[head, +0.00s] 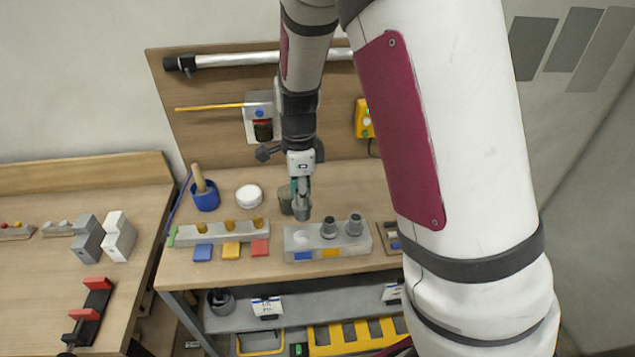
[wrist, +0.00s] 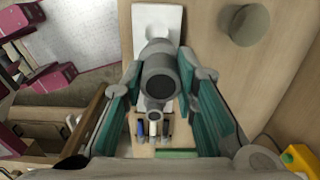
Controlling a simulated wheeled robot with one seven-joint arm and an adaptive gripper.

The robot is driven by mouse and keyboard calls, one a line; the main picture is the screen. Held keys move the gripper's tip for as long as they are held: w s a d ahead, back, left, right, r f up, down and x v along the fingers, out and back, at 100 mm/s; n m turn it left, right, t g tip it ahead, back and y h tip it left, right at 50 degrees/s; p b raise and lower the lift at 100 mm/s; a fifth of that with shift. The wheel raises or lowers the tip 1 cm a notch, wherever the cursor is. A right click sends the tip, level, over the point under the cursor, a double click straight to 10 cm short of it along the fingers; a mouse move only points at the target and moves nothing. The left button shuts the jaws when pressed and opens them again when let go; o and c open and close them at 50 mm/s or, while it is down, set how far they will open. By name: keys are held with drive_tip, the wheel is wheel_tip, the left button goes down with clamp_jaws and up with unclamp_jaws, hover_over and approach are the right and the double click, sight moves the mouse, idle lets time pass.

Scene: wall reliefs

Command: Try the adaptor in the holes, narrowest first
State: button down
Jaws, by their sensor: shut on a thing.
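My gripper (head: 301,196) points down and is shut on a grey, stepped, round adaptor (head: 302,213). In the wrist view the adaptor (wrist: 160,82) shows its dark round opening between the teal finger pads. In the head view it hangs above the left end of a pale grey block (head: 368,243). That end has a pale round spot that looks like an empty hole (head: 302,237); I cannot tell its width. Two similar grey pieces (head: 329,228) (head: 355,225) stand upright in the block's middle and right. The adaptor appears apart from the block.
A second pale block (head: 183,236) with brass-coloured pieces stands left, with blue, yellow and red tabs before it. A blue cup (head: 205,197), a white round lid (head: 249,196) and a dark cylinder (head: 285,199) stand behind. A wooden backboard (head: 220,130) rises at the rear.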

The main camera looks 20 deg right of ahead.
sight(300, 213)
drive_tip(key=shift+s+a, duration=0.15)
drive_tip(key=shift+a, duration=0.25)
drive_tip(key=shift+f+b, duration=0.5)
drive_tip(key=shift+f, duration=2.4)
drive_tip(key=shift+f, duration=2.05)
idle(0.6)
drive_tip(key=c, duration=1.2)
unclamp_jaws()
drive_tip(key=shift+r, duration=0.1)
wheel_tip(300, 213, up, 12)
drive_tip(key=shift+f, duration=0.1)
